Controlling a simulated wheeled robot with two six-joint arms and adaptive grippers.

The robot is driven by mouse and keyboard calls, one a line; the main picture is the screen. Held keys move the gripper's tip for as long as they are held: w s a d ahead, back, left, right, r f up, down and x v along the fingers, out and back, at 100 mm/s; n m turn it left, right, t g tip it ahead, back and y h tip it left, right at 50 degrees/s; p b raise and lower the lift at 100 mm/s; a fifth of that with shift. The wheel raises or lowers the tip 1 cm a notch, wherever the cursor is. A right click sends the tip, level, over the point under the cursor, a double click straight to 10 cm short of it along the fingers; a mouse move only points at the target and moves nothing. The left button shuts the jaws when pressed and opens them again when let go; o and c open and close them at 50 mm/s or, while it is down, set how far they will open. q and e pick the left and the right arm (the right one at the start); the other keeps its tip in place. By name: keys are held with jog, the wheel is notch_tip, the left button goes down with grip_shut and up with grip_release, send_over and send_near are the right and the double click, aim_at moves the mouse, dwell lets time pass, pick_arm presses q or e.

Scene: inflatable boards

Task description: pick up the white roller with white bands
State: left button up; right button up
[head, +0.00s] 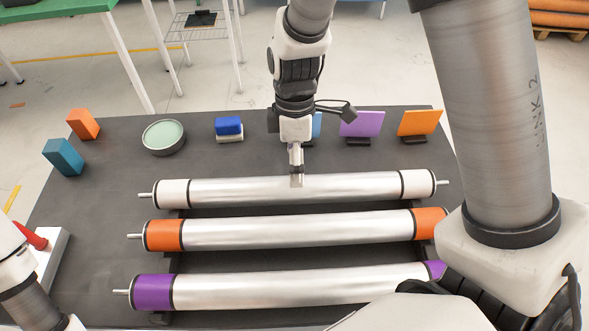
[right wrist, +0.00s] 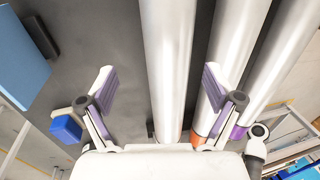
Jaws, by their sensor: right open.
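The silver-white roller with white bands (head: 350,187) lies across the dark table, the farthest of three parallel rollers. Its white end bands (head: 172,193) and short end pins show at both ends. My right gripper (head: 296,178) points down over the roller's middle. In the right wrist view my right gripper (right wrist: 158,72) is open, with a finger to each side of the white-banded roller (right wrist: 168,60). The fingers do not appear to touch it, though their exact height is hard to tell. My left arm shows at the lower left of the head view, its gripper out of view.
Nearer lie a roller with orange bands (head: 164,235) and one with purple bands (head: 153,292). Behind stand a round green-topped dish (head: 162,137), a blue-and-white block (head: 229,127), a purple panel (head: 362,124) and an orange panel (head: 419,122). Two blocks stand at the far left.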

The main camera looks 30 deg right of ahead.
aim_at(296, 190)
jog(key=shift+s+a+f, duration=0.2)
jog(key=shift+s+f, duration=0.25)
jog(key=shift+s+a+f, duration=0.2)
jog(key=shift+s+f, duration=0.2)
jog(key=shift+f, duration=0.05)
notch_tip(296, 190, down, 4)
jog(key=shift+d+r, duration=0.15)
jog(key=shift+r, duration=0.1)
jog(key=shift+f, duration=0.35)
jog(key=shift+r, duration=0.1)
jog(key=shift+s, duration=0.15)
jog(key=c, duration=0.4)
grip_shut()
